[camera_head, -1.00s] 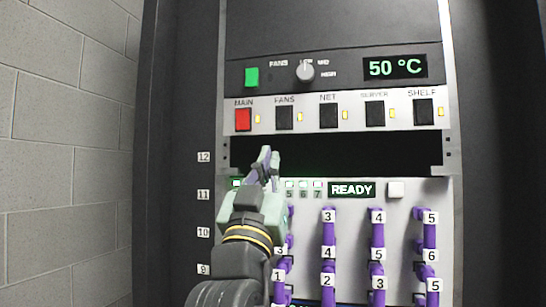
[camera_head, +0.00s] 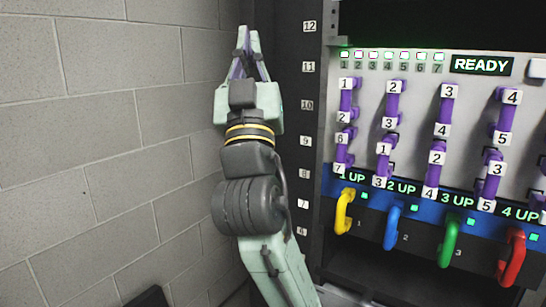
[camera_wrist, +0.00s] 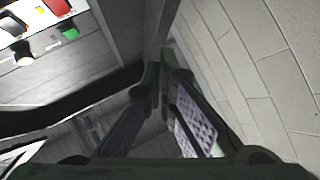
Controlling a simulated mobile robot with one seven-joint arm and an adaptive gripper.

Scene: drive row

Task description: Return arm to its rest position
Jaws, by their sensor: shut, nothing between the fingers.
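My gripper (camera_head: 249,38) is raised in the head view, with its fingers pointing up and their tips together. It is empty and stands in front of the left side of the rack, left of the numbered rail. It is apart from the drive panel. In the wrist view, the fingers (camera_wrist: 165,75) meet near the middle, with nothing between them. The arm rises from the bottom of the head view.
The rack panel (camera_head: 420,66) on the right reads READY and holds several purple numbered handles. Below are yellow (camera_head: 344,211), blue (camera_head: 393,228), green (camera_head: 449,243) and red (camera_head: 512,257) handles. A grey block wall (camera_head: 90,150) stands at left.

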